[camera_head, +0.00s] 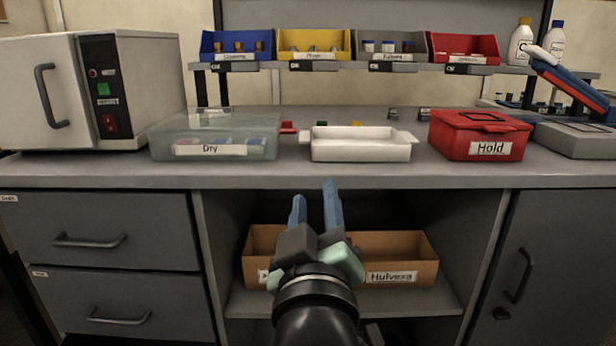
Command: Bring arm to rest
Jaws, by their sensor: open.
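My gripper (315,207) is in the lower middle of the head view, with its two blue fingers pointing up and forward. The fingers are apart and nothing shows between them. The gripper is in front of the bench's open shelf bay, with the fingertips near the height of the bench's front edge. Part of the cardboard boxes behind it is hidden by my gripper. No sealed cylinder can be made out.
On the bench (350,178) stand a clear "Dry" box (170,137), a white tray (360,152), a red "Hold" box (470,125) and a white oven (40,85). Cardboard boxes (420,262) fill the shelf below. Coloured bins (312,55) line the upper shelf.

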